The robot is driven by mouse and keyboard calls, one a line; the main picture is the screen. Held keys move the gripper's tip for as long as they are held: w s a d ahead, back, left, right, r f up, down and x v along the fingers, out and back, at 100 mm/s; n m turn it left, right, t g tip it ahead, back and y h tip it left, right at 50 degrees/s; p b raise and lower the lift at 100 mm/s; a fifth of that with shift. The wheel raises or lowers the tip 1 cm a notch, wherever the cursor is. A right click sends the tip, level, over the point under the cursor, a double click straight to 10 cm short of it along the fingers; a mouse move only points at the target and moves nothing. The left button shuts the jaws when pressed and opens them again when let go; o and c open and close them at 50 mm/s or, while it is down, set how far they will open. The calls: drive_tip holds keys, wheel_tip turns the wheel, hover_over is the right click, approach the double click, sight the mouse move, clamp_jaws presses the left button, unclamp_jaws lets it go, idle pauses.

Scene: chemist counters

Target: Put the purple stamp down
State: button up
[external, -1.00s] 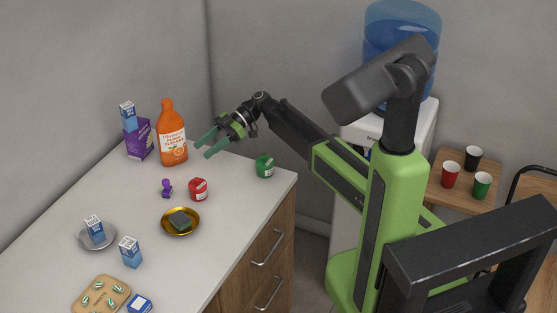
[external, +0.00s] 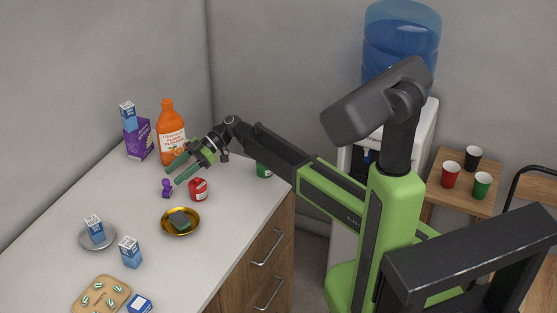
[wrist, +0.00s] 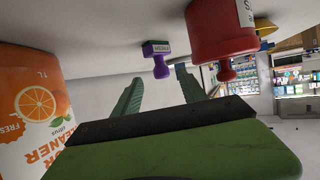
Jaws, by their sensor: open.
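The purple stamp (external: 167,187) stands on the white counter, left of the red jar.
The red jar (external: 198,190) is close on the right of my fingers. The orange cleaner bottle (external: 171,139) and purple box (external: 139,137) stand behind. A gold dish (external: 180,229) with a dark sponge is in front. A green jar (external: 263,169) sits near the right edge.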

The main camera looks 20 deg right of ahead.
sight(168, 180)
drive_tip(key=b+x, duration=0.1)
drive_tip(key=x, duration=0.4)
drive_tip(key=shift+s+a+r, duration=0.1)
drive_tip(key=shift+r, duration=0.1)
clamp_jaws()
